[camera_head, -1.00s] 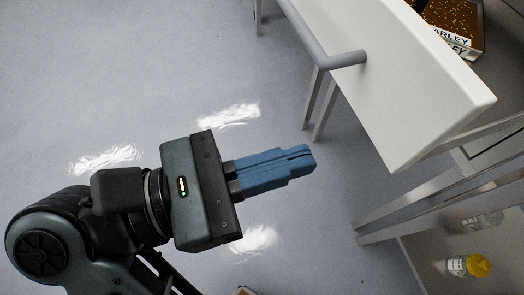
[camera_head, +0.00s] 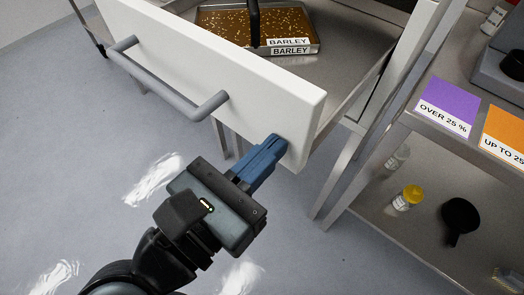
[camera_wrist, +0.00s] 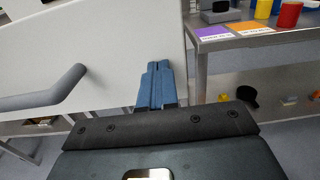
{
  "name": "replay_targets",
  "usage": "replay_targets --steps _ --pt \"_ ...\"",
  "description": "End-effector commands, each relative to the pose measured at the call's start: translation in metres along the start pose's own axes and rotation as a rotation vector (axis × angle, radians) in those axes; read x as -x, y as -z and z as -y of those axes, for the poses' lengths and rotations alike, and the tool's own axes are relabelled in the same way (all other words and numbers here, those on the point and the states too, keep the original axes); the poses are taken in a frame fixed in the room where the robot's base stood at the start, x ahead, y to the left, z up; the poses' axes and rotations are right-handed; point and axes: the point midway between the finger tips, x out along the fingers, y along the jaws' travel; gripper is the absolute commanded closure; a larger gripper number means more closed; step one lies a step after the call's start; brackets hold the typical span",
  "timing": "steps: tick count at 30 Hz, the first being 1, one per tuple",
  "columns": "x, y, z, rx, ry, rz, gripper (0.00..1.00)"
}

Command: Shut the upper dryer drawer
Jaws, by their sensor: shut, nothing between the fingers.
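The upper dryer drawer is pulled out, with a white front panel (camera_head: 215,60) and a grey bar handle (camera_head: 170,85). A tray of barley (camera_head: 230,22) with BARLEY labels lies inside it. My gripper (camera_head: 276,143) has its blue fingers together and empty. Its tips are at the lower right part of the drawer front, right of the handle; I cannot tell whether they touch. In the wrist view the fingers (camera_wrist: 155,72) point at the white panel (camera_wrist: 120,35) near its right edge, with the handle (camera_wrist: 50,92) to their left.
A metal table (camera_head: 390,120) stands to the right with a purple card (camera_head: 449,98) and an orange card (camera_head: 506,130). Its lower shelf holds a yellow-capped jar (camera_head: 408,197) and a black object (camera_head: 460,217). The floor (camera_head: 70,170) at left is clear.

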Motion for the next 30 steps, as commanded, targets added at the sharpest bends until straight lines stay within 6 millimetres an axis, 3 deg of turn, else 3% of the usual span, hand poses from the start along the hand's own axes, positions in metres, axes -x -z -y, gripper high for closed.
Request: replay_targets --steps 5,11,17,30 --pt "-0.003 0.001 0.0 0.0 0.001 0.0 1.0" --pt "-0.024 0.003 0.001 -0.001 0.004 0.0 1.0" --pt "-0.069 0.004 0.002 -0.003 0.007 0.001 1.0" --pt "-0.191 0.0 0.002 -0.001 0.007 0.0 1.0"
